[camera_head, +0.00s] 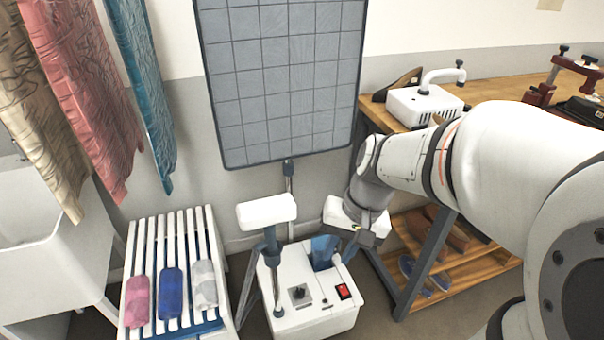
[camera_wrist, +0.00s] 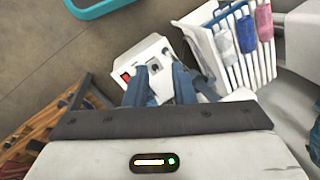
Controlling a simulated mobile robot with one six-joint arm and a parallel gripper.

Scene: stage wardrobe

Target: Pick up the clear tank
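The clear tank (camera_head: 324,251) shows as a small blue-tinted, see-through block at the back right of a white steamer base (camera_head: 300,318) on the floor. My gripper (camera_head: 347,253) is just right of the tank and above the base, pointing down; part of the tank may be hidden by it. In the wrist view, the two dark blue-grey fingers of my gripper (camera_wrist: 160,76) stand apart over the base (camera_wrist: 147,50). I see nothing clamped between them. I cannot clearly tell the tank from the fingers in that view.
The steamer's pole and white head (camera_head: 267,211) rise left of the tank. A slatted bench (camera_head: 190,232) with several rolled cloths stands left. A wooden workbench (camera_head: 488,92) with a lower shelf (camera_head: 462,268) is right. A gridded board (camera_head: 283,80) hangs behind.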

